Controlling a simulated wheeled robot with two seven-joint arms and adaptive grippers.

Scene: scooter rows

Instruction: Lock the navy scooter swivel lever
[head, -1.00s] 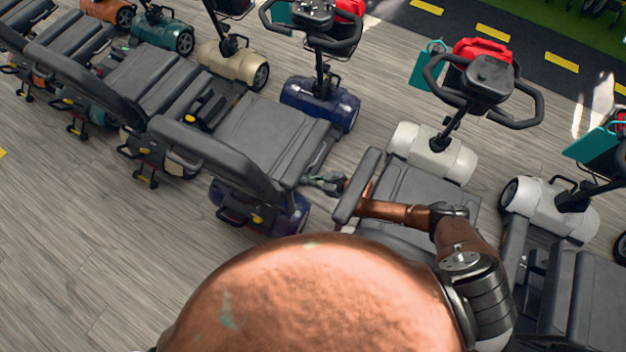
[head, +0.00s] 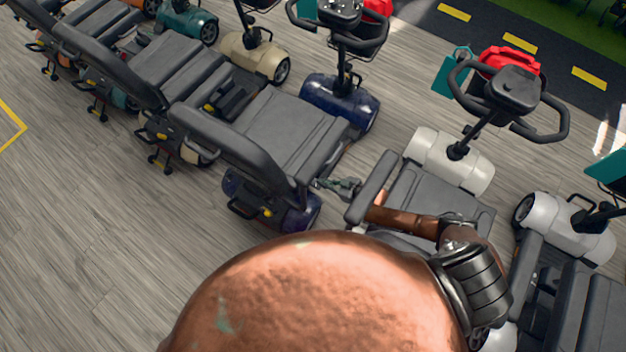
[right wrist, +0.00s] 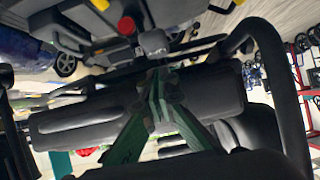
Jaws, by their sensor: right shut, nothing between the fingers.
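The navy scooter stands left of centre in the head view. Its navy front body (head: 340,102), dark grey seat (head: 290,130) and navy rear (head: 292,218) show. My right gripper (head: 325,184) is beside the seat's right side, near the backrest's lower end. In the right wrist view my right gripper (right wrist: 158,82) is shut, with its green fingers together and nothing between them. My left gripper is not in view.
A white scooter (head: 450,160) stands close on the right, its armrest (head: 371,188) beside my right forearm. Beige (head: 255,58) and teal (head: 187,22) scooters stand to the left. Open wood floor (head: 80,230) lies at the lower left.

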